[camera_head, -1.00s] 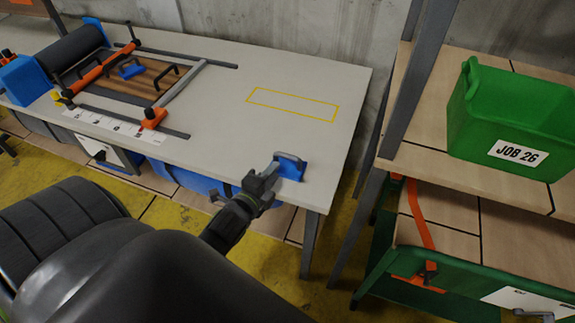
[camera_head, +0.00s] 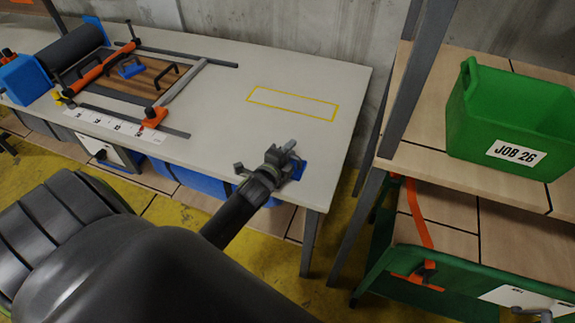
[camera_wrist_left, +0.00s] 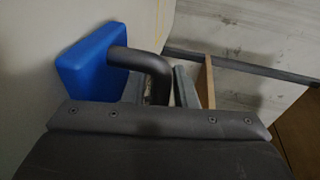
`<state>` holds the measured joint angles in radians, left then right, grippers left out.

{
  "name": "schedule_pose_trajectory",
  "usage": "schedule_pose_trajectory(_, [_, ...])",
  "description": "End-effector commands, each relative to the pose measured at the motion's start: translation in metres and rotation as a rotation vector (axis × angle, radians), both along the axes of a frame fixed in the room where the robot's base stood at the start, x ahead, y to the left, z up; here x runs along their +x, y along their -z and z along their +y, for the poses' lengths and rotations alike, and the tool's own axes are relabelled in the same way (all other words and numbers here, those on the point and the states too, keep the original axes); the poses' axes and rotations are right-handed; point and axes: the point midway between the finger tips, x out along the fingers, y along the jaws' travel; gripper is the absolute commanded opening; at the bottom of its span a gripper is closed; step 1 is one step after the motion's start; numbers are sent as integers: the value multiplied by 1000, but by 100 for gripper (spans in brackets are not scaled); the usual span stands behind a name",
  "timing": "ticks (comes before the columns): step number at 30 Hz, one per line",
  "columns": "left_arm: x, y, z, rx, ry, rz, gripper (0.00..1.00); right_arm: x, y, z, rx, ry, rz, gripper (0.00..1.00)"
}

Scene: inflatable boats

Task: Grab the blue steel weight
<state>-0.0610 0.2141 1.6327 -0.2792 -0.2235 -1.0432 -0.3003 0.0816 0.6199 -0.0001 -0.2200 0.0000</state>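A blue steel weight (camera_head: 299,169) with a dark handle sits near the front right corner of the grey table. My left gripper (camera_head: 270,156) is at this weight in the head view and covers much of it. In the left wrist view, the blue block (camera_wrist_left: 88,62) is at the upper left, and its bent dark handle (camera_wrist_left: 145,62) reaches down between my two left fingers (camera_wrist_left: 160,88). The fingers stand apart, with a gap visible beside the handle. The handle's lower end is hidden by the gripper body. My right gripper is not in view.
A frame with orange clamps and another blue block (camera_head: 131,70) stands on the table (camera_head: 225,120) at left. A yellow outlined rectangle (camera_head: 292,103) behind the weight is empty. A green bin (camera_head: 515,120) labelled JOB 26 stands on a shelf at right, beyond grey posts.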

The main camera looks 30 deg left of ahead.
Motion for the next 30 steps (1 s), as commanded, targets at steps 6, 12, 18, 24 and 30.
schedule_pose_trajectory(6, [0, 0, 0, 0, 0, 0, 17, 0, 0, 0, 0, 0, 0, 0])
schedule_pose_trajectory(12, [-1, 0, 0, 0, 0, 0, 0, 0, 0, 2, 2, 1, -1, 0])
schedule_pose_trajectory(18, [-1, 0, 0, -1, 0, 0, 0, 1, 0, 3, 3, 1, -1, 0])
schedule_pose_trajectory(24, [-1, 0, 0, -1, 0, 0, 0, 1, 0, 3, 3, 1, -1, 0])
schedule_pose_trajectory(30, [-1, 0, 0, -1, 0, 1, 0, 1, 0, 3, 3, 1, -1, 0])
